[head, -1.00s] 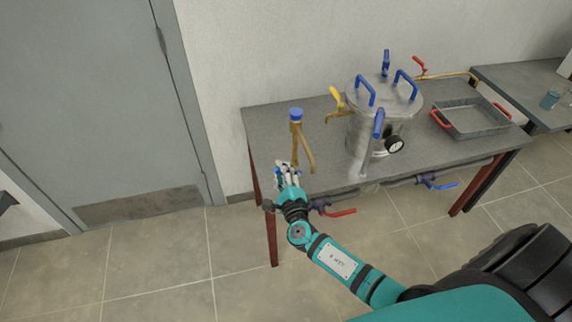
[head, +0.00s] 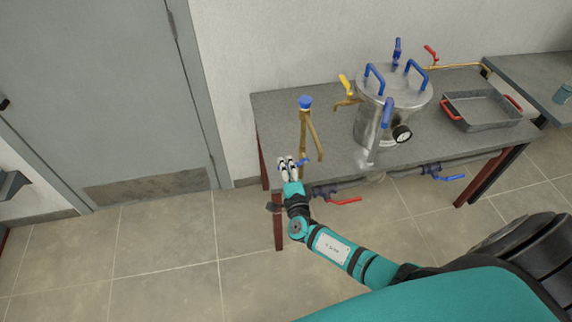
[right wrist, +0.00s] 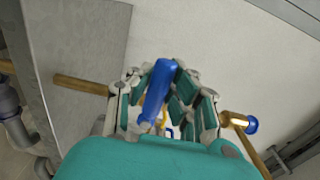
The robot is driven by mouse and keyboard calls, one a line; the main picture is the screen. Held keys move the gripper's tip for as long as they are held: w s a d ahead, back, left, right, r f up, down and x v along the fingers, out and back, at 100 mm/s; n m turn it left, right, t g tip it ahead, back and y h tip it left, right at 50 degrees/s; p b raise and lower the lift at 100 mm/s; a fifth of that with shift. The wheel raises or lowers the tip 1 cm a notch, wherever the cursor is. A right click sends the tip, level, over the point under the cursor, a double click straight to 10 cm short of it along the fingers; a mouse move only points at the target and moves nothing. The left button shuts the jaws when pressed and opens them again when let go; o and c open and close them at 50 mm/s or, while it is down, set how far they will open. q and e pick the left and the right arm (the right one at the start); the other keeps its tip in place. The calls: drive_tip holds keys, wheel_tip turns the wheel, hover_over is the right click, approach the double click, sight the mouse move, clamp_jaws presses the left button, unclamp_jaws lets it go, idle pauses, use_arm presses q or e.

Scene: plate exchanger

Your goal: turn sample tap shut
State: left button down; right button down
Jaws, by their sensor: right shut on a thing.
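A blue tap handle (head: 308,161) sits at the front left of the table, by the foot of a bent brass pipe (head: 305,135) with a blue cap. My right gripper (head: 289,166) is at this handle, and its fingers cover part of it in the head view. In the right wrist view the blue handle (right wrist: 158,90) lies between the fingers of my right gripper (right wrist: 170,95), which are shut on it. The handle's exact angle to its pipe is hard to tell. My left gripper is not in view.
A steel vessel (head: 375,125) with blue handles and a gauge stands on the table (head: 285,110). A yellow-handled tap (head: 346,90) is at its left. A grey tray (head: 490,108) is at the right. Red (head: 345,201) and blue (head: 445,177) valve levers stick out below the table's front edge.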

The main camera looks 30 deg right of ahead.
drive_tip(key=shift+f, duration=0.15)
drive_tip(key=c, duration=1.2)
unclamp_jaws()
drive_tip(key=v, duration=1.2)
